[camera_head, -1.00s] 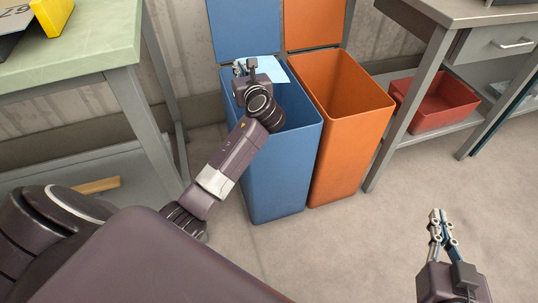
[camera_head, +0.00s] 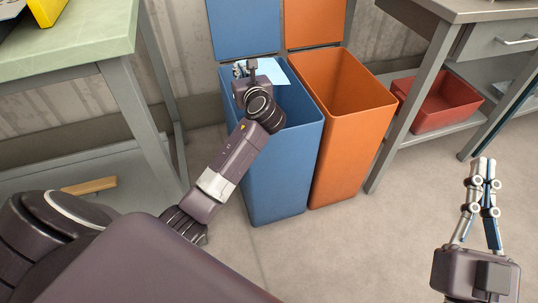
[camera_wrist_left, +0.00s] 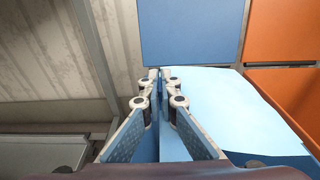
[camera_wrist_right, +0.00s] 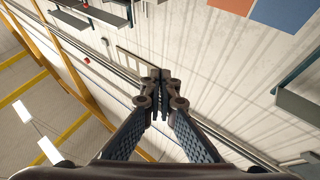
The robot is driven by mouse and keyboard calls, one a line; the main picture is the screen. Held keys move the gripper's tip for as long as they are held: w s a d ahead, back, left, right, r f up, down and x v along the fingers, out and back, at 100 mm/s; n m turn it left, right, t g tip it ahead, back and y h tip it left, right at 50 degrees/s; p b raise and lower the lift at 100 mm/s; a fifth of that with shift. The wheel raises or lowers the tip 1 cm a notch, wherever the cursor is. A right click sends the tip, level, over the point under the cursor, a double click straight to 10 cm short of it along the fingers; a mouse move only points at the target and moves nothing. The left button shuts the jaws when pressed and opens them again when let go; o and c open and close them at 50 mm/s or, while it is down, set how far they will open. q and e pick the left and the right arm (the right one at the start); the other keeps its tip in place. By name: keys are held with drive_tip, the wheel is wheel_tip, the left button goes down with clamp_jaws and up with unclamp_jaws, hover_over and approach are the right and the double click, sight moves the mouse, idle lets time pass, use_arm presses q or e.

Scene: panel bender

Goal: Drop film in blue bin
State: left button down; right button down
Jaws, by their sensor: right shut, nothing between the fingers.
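The film is a thin, pale blue sheet (camera_head: 272,69) over the mouth of the open blue bin (camera_head: 282,170), partly hidden by my left wrist. In the left wrist view the film (camera_wrist_left: 235,100) spreads to the right from between the fingers. My left gripper (camera_head: 239,67) is above the rear left of the bin. In its wrist view the fingers (camera_wrist_left: 159,74) are closed together on the film's edge. My right gripper (camera_head: 482,162) is shut and empty, over the floor at the lower right, well away from the bins.
An open orange bin (camera_head: 345,150) stands against the blue bin's right side. A green-topped table (camera_head: 80,45) is at left. A grey workbench (camera_head: 455,10) with a red tray (camera_head: 440,105) on its lower shelf is at right. The floor in front is clear.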

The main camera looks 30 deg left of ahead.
drive_tip(key=shift+s+r+t, duration=0.3)
drive_tip(key=shift+r, duration=0.25)
use_arm(q)
drive_tip(key=c, duration=2.6)
unclamp_jaws()
drive_tip(key=shift+c, duration=0.2)
drive_tip(key=o, duration=0.6)
drive_tip(key=shift+c, duration=0.2)
drive_tip(key=v, duration=1.2)
drive_tip(key=shift+f, duration=0.1)
drive_tip(key=shift+d, duration=0.1)
